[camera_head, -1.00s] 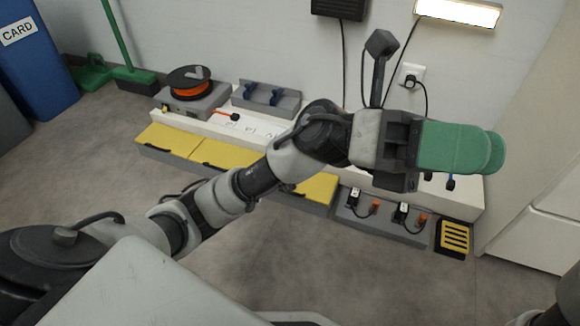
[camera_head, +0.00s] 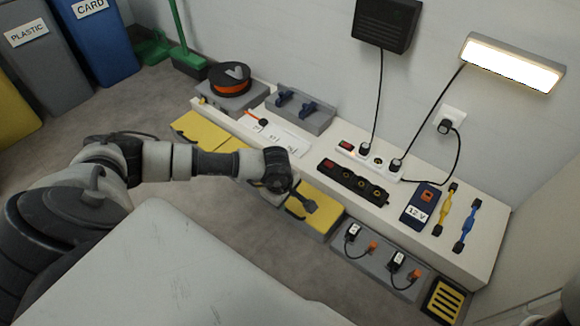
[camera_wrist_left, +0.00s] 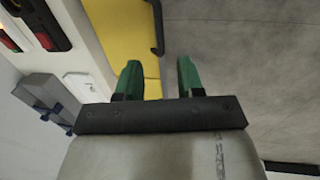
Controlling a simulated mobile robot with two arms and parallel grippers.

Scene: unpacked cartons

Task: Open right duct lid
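The yellow right duct lid (camera_head: 322,217) lies flat in the low grey duct along the bench front in the head view. My wrist and its camera stalk cover part of it. A yellow lid with a dark handle or edge also shows in the left wrist view (camera_wrist_left: 125,25); I cannot tell which lid it is. My left gripper (camera_wrist_left: 159,70) is open and empty, its two green fingers apart beside the yellow surface. In the head view its fingers are hidden behind my wrist. My right gripper is not in view.
Other yellow lids (camera_head: 192,127) lie to the left. The white bench (camera_head: 470,270) carries a cable reel (camera_head: 232,80), a black socket strip (camera_head: 352,184) and a blue 12 V box (camera_head: 420,204). A grey duct section with plugs (camera_head: 385,262) and a yellow grille (camera_head: 443,300) lie right. Floor in front is clear.

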